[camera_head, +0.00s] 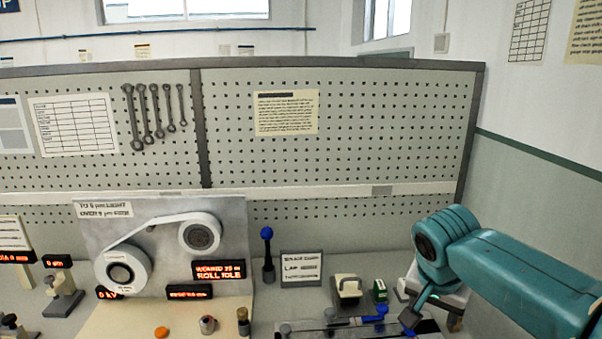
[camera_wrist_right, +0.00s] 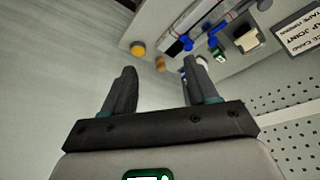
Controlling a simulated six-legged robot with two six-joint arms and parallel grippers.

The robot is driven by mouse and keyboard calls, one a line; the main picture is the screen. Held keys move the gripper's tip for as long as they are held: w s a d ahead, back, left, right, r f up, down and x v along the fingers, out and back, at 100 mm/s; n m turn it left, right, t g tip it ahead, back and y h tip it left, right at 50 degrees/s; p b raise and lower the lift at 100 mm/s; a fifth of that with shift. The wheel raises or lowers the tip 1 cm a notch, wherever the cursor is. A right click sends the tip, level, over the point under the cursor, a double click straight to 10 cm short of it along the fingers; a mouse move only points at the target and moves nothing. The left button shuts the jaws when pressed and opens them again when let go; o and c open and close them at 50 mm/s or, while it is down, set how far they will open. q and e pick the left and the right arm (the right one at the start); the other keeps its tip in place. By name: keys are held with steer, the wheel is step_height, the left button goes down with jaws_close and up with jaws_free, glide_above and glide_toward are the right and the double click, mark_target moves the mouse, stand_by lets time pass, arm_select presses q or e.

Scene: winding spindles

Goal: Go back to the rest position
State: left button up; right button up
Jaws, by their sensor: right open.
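My right arm, teal, comes in from the right in the head view and bends down over the right end of the bench. My right gripper (camera_wrist_right: 160,78) is open in the right wrist view, with two dark fingers apart and nothing between them. In the head view its fingers are mostly hidden by the arm. The winding machine (camera_head: 237,222) stands at the left with two white rolls, a large lower-left roll (camera_head: 123,268) and a smaller upper-right roll (camera_head: 200,232), joined by a white web. Its display reads "ROLL IDLE". My left gripper does not show.
A blue-knobbed lever (camera_head: 267,255), a small sign (camera_head: 301,268), a tape dispenser (camera_head: 347,290) and a green box (camera_head: 379,290) stand on the bench. An orange button (camera_head: 161,332) is at the front. A pegboard (camera_head: 380,140) with hanging wrenches (camera_head: 155,112) closes off the back.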

steer(key=s+a+f+n+g+y+b, duration=0.1)
steer(key=a+f+n+b, duration=0.15)
steer(key=f, duration=0.85)
steer(key=s+a+f+n+y+b, duration=0.1)
steer(key=s+a+f+y, duration=0.15)
steer(key=f, duration=0.75)
steer(key=s+a+f+n+g+y+b, duration=0.1)
steer(key=a+f, duration=0.2)
steer(key=f, duration=0.8)
arm_select(q)
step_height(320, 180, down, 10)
steer(key=b, duration=0.5)
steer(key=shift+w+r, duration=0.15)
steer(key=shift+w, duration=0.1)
arm_select(e)
steer(key=s+a+f+y, duration=0.1)
steer(key=s+f, duration=0.8)
steer(key=s, duration=0.1)
steer(key=s+a+f+g+y, duration=0.1)
steer(key=s+a+f, duration=0.1)
steer(key=s+f, duration=0.8)
steer(key=shift+a+n, duration=0.3)
steer(key=shift+n, duration=0.15)
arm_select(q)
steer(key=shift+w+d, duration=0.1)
arm_select(e)
steer(key=shift+w+f, duration=0.1)
